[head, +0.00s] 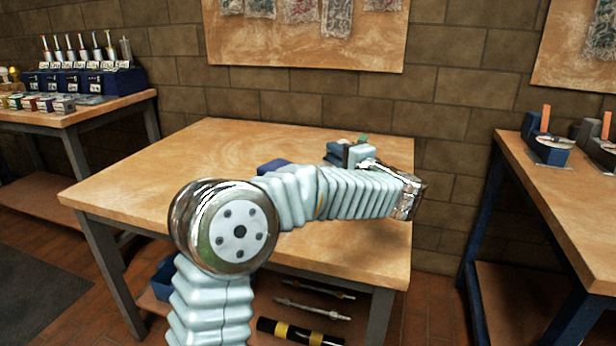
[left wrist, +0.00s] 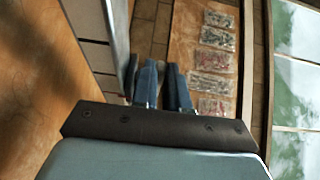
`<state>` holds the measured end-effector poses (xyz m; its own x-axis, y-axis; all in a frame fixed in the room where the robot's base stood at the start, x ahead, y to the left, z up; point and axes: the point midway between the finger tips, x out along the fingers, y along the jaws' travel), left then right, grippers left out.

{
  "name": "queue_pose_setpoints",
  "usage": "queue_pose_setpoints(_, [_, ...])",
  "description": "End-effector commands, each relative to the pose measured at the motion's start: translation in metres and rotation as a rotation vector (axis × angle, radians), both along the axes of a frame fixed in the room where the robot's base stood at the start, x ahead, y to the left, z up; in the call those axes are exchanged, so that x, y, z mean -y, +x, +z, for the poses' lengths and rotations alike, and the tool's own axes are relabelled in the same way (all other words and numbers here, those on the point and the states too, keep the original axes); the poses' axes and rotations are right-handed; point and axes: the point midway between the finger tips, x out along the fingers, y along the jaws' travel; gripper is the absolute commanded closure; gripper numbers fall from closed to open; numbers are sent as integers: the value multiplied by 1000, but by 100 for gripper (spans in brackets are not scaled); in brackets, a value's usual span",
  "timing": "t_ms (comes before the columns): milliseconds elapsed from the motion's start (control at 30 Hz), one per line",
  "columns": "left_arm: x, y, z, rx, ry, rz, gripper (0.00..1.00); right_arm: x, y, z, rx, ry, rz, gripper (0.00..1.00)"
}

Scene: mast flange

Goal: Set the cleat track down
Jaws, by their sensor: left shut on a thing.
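My left gripper (head: 334,152) is over the back right part of the wooden table, partly hidden behind my own forearm in the head view. Its two blue fingers also show in the left wrist view (left wrist: 163,78), with a narrow gap between them. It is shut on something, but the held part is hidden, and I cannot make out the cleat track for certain. A long pale and grey piece (left wrist: 117,35) runs beside the fingers at the left of the wrist view; I cannot tell whether it is the track. My right gripper is not in view.
The wooden table (head: 155,180) is bare at its left and front. A dark blue thing (head: 272,167) shows just behind my forearm. Rods (head: 312,309) lie on the shelf below. Side tables stand left (head: 100,112) and right (head: 545,190); a brick wall is behind.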

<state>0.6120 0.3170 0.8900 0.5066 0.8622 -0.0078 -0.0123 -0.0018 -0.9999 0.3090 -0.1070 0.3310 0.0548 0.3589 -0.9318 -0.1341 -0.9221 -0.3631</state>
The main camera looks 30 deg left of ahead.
Motion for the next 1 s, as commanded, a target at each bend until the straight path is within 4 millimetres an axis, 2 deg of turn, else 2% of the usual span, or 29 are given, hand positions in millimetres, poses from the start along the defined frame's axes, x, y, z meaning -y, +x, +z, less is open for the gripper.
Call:
queue_pose_setpoints(33, [-14,6,-7,-2,2,5,100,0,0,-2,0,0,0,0])
queue_pose_setpoints(100, [-27,14,-22,-3,2,4,100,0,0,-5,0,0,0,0])
queue_pose_setpoints(300, [-49,26,-52,0,1,0,100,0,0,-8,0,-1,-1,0])
queue_pose_setpoints(567, [-61,33,-69,0,1,1,100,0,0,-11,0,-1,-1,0])
queue_pose_setpoints(733, [-61,33,-96,-2,1,-1,100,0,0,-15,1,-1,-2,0])
queue_pose_setpoints(1000, [-61,33,-98,2,1,-1,100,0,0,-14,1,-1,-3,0])
